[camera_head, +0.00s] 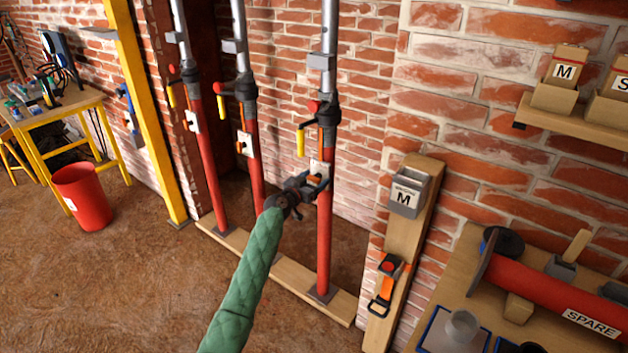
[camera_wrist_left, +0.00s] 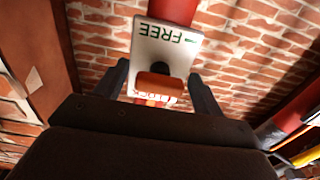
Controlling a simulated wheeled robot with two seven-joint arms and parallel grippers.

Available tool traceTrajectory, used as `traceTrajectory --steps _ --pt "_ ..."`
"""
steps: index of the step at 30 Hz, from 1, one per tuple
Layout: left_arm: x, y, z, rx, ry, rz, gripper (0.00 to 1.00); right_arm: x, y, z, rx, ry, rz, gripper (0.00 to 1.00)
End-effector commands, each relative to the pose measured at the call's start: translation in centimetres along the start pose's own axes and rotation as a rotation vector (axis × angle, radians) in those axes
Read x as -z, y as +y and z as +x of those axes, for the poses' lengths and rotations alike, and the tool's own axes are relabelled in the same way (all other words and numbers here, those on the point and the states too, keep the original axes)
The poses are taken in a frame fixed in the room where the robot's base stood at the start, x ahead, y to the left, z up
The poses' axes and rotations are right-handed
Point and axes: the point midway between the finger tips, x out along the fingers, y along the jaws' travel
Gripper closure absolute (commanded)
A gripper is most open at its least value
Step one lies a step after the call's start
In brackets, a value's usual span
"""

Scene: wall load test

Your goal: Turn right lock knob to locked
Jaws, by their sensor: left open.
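The right lock knob is an orange block (camera_wrist_left: 160,85) on a white plate (camera_wrist_left: 150,50) fixed to the right red post (camera_head: 325,235). The plate reads FREE, upside down in the wrist view, with LOCK partly hidden beside the knob. I cannot tell the knob's exact setting. My left gripper (camera_head: 305,184) is at the plate in the head view. In the left wrist view its fingers (camera_wrist_left: 160,80) are open, one on each side of the knob, with gaps visible. In the head view the gripper covers part of the plate (camera_head: 318,168). My right gripper is not in view.
Two similar red posts (camera_head: 253,175) (camera_head: 208,165) stand to the left, on a wooden sill (camera_head: 285,278). A yellow handle (camera_head: 300,141) hangs above the plate. A workbench (camera_head: 450,285) holds a red SPARE post (camera_head: 545,285).

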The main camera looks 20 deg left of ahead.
Motion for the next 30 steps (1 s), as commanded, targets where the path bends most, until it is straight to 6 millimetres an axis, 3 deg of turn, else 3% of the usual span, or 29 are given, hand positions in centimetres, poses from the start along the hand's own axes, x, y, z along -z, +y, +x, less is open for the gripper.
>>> traceTrajectory --steps 4,11,20,30 --pt "0.0 0.0 0.0 0.0 0.0 0.0 0.33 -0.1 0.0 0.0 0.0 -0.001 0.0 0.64" --pt "0.0 0.0 0.0 0.0 0.0 0.0 0.76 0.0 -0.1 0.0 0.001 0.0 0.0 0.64" --pt "-0.1 0.0 0.0 -0.001 0.0 -0.032 0.76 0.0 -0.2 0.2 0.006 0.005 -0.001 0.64" --pt "-0.1 0.0 0.0 0.0 0.0 -0.242 0.76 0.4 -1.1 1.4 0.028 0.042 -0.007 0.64"
